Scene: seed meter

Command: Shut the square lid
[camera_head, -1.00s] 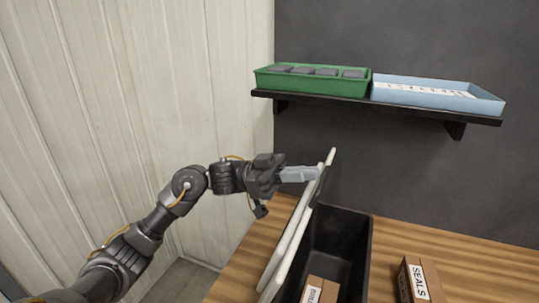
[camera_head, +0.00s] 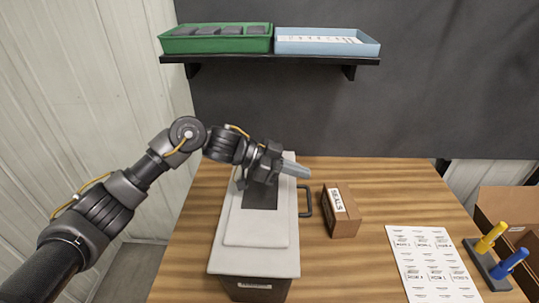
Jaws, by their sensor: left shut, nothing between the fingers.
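The square lid (camera_head: 228,258) is pale grey with a raised middle panel. It lies flat over the top of the black bin (camera_head: 255,287) on the wooden table, and the bin's inside is hidden. My left gripper (camera_head: 304,170) is shut and empty. It is over the far part of the lid, with its fingers pointing right past the lid's far right corner. I cannot tell whether it touches the lid. My right gripper is not in view.
A brown box marked SEALS (camera_head: 345,226) stands just right of the bin. A printed sheet (camera_head: 430,262) and a stand with yellow and blue handles (camera_head: 487,267) lie further right. A wall shelf (camera_head: 290,60) holds a green tray (camera_head: 216,45) and a blue tray (camera_head: 328,48).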

